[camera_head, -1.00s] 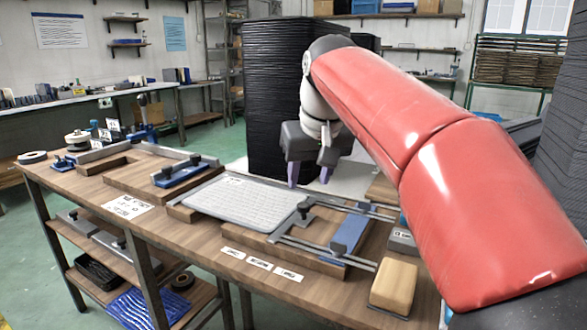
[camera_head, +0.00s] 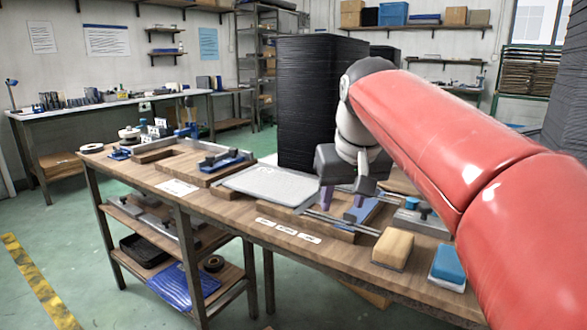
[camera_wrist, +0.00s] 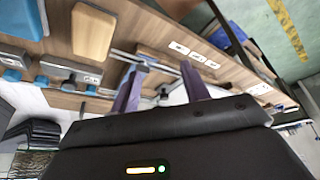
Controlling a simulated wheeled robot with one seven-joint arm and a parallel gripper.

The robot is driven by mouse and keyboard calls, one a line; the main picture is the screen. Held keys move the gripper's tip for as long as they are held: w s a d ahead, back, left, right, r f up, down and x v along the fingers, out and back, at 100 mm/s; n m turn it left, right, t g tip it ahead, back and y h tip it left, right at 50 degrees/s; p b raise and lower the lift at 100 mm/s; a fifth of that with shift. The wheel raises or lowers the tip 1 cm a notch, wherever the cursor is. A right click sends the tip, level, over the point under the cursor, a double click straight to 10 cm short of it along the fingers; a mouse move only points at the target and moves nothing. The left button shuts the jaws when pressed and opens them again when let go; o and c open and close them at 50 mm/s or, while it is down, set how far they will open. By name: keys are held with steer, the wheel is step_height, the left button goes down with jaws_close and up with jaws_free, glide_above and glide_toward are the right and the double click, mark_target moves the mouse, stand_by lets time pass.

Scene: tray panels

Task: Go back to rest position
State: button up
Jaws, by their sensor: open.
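My gripper (camera_head: 342,199) hangs from my red arm above the right part of the wooden workbench (camera_head: 235,218). Its two purple fingers are apart with nothing between them. They also show in the wrist view (camera_wrist: 160,90). Behind and left of the fingers, a light grey tray panel (camera_head: 262,182) lies flat on the bench in a fixture with metal rails. In the head view the fingers overlap the fixture's right side, and I cannot tell their exact height above it.
A wooden block (camera_head: 393,249) and a blue-topped block (camera_head: 448,264) sit at the bench's front right. A second fixture with a blue clamp (camera_head: 225,160) stands left of the panel. A tall black stack (camera_head: 312,90) rises behind.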

steer(key=s+d+f+m, duration=0.1)
steer(key=s+d+f, duration=0.2)
steer(key=s+f, duration=0.7)
steer(key=s+d+f+m+t, duration=0.1)
steer(key=s+d+f, duration=0.2)
steer(key=s+f, duration=0.7)
steer(key=shift+s+d+h, duration=0.2)
steer(key=shift+d+h, duration=0.1)
steer(key=shift+d, duration=0.05)
stand_by(0.4)
